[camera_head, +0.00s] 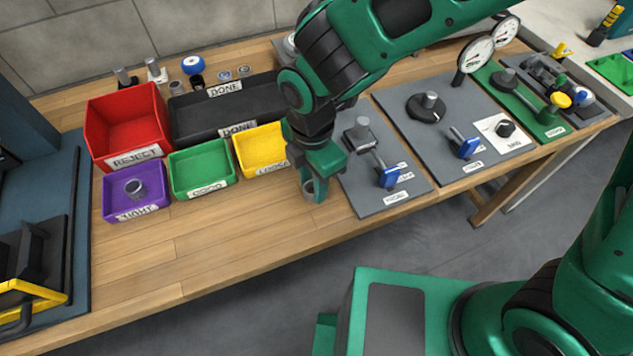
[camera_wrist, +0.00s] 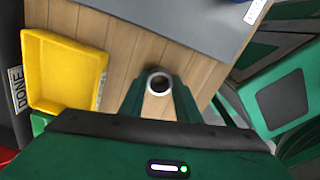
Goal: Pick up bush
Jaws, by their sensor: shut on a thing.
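The bush is a small grey metal ring-shaped sleeve (camera_wrist: 159,83), seen end-on between the fingertips in the wrist view. It also shows in the head view (camera_head: 309,186) at the tip of my gripper (camera_head: 313,184). My gripper (camera_wrist: 159,88) is shut on the bush, with one green finger on each side. The gripper is over the wooden bench, between the yellow bin and a grey fixture plate. I cannot tell whether the bush touches the bench top. A similar grey ring (camera_head: 135,188) lies in the purple bin (camera_head: 124,213).
The yellow bin (camera_head: 254,166) stands left of my gripper, then a green bin (camera_head: 190,192) and a red REJECT bin (camera_head: 125,160). A black DONE tray (camera_head: 190,124) is behind. The front bench top is clear.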

